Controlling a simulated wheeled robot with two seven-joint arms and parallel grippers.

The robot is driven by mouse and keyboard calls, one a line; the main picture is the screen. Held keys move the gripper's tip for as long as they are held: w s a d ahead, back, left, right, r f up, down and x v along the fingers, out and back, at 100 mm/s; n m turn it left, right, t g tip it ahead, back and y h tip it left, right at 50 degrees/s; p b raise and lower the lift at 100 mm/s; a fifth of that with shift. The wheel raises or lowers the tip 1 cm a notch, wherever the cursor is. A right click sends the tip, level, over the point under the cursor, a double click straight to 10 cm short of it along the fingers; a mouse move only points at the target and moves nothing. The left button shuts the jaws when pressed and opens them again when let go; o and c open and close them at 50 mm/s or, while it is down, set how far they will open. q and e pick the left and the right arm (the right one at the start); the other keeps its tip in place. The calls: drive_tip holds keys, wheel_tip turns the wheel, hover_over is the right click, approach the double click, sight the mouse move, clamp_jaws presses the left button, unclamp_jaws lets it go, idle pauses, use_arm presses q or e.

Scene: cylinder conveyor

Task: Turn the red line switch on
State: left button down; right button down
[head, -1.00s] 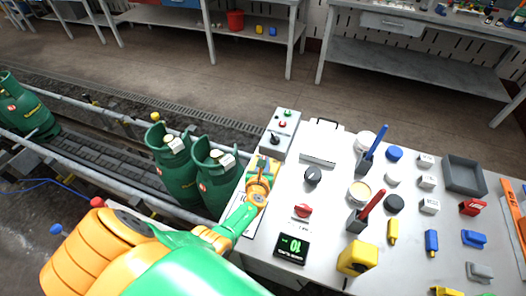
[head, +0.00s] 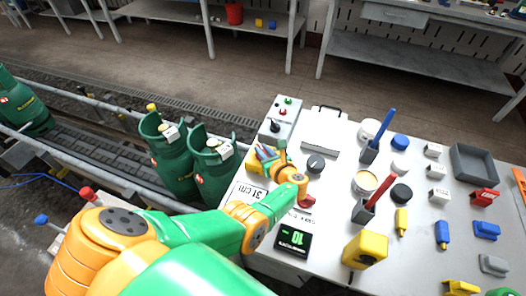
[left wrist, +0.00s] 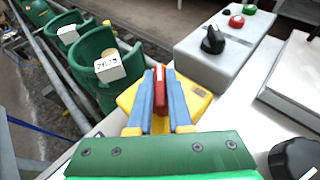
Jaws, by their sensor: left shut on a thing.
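The red line switch (left wrist: 160,90) is a red lever on a yellow box, seen in the left wrist view; the box (left wrist: 128,98) also shows in the head view (head: 257,168). My left gripper (head: 266,153) has its blue fingers closed around the red lever; in the left wrist view the fingers (left wrist: 160,103) press on both its sides. The lever stands upright between them. The lower part of the lever is hidden by the fingers. My right gripper is in neither view.
A grey control box (head: 281,118) with a black knob and red and green buttons stands just behind. Green cylinders (head: 210,165) stand on the conveyor to the left.

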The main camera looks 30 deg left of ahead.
use_arm(q)
drive_tip(key=shift+r, duration=0.15)
drive_tip(key=c, duration=0.8)
unclamp_jaws()
drive_tip(key=shift+c, duration=0.2)
drive_tip(key=p+v, duration=0.4)
drive_tip(key=v, duration=0.2)
drive_tip(key=shift+d+r, duration=0.15)
drive_tip(key=shift+s+d, duration=0.2)
drive_tip(key=shift+d, duration=0.1)
